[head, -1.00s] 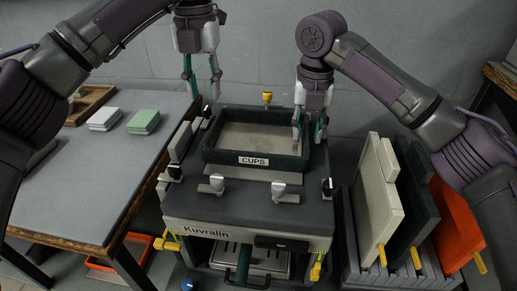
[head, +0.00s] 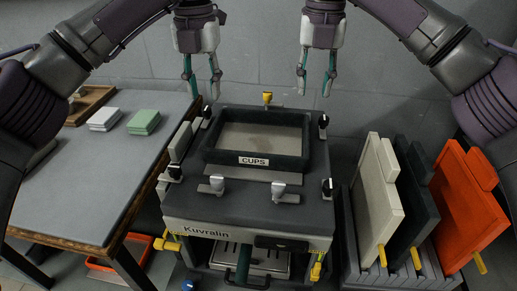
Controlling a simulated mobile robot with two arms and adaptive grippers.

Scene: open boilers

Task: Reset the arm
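My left gripper (head: 202,88) hangs open and empty above the back left corner of the coffee machine (head: 250,208). My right gripper (head: 314,86) hangs open and empty at about the same height, above and behind the machine's back right corner. Both point downward, and neither touches anything. The machine has a tray marked CUPS (head: 258,162) on top, which looks empty. Several levers and knobs sit around the machine's top edges, with a yellow-topped knob (head: 267,98) at the back.
A grey table (head: 85,185) stands left, bearing green cloths (head: 144,121), white cloths (head: 103,119) and a wooden tray (head: 92,101). A rack (head: 392,270) at right holds beige (head: 378,185), dark (head: 416,190) and orange boards (head: 468,205). A grey wall is behind.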

